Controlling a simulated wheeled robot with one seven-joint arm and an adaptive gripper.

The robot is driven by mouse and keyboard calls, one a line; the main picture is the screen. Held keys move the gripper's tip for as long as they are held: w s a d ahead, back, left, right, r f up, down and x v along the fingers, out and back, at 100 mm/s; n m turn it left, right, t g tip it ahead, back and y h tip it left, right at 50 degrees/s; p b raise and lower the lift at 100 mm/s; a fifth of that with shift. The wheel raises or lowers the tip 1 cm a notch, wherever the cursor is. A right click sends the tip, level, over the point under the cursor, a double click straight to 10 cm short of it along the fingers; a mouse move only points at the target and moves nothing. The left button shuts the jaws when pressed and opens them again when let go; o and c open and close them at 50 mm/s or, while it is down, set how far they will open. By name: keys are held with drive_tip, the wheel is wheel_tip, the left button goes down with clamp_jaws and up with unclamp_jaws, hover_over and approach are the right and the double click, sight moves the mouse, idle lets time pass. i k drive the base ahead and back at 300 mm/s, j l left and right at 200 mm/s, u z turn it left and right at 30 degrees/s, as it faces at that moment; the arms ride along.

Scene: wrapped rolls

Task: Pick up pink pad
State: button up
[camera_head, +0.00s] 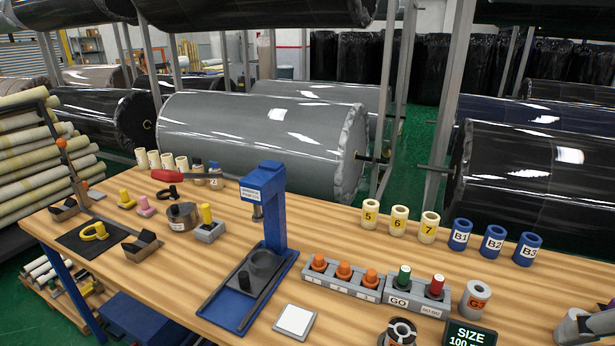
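A small pink piece (145,207), which looks like the pink pad, sits on the wooden table (330,262) at its left part. It is small in the picture, so its exact shape is hard to tell. A yellow piece (126,201) of similar size stands just left of it. A round grey metal part (182,216) is to its right. I cannot make out my gripper in this view.
A blue press stand (265,215) rises mid-table. A red-handled tool (165,175) lies behind the pink piece. A dark mat (78,240) and small dark bins (142,244) are nearby. A grey metallic part (575,325) shows at the lower right.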

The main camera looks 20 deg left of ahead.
sight(145, 210)
drive_tip(key=u, duration=1.75)
drive_tip(key=z, duration=0.25)
drive_tip(key=i+j+z, duration=0.35)
drive_tip(key=j+z, duration=0.3)
drive_tip(key=i+j, duration=0.15)
drive_tip(key=j, duration=0.2)
drive_tip(key=i+j+z, duration=0.15)
drive_tip(key=j, duration=0.2)
drive_tip(key=i+j, duration=0.15)
drive_tip(key=j, duration=0.25)
drive_tip(key=i+j+z, duration=0.15)
drive_tip(key=j, duration=0.2)
drive_tip(key=i+j, duration=0.1)
drive_tip(key=j, duration=0.3)
drive_tip(key=i+j+z, duration=0.15)
drive_tip(key=j, duration=0.25)
drive_tip(key=i+j, duration=0.1)
drive_tip(key=j, duration=0.3)
drive_tip(key=i+j, duration=0.1)
drive_tip(key=j, duration=0.35)
drive_tip(key=i+j, duration=0.1)
drive_tip(key=j, duration=0.3)
drive_tip(key=i+j, duration=0.1)
drive_tip(key=j, duration=0.3)
drive_tip(key=i+j, duration=0.1)
drive_tip(key=j, duration=0.35)
drive_tip(key=i+j, duration=0.1)
drive_tip(key=j, duration=0.3)
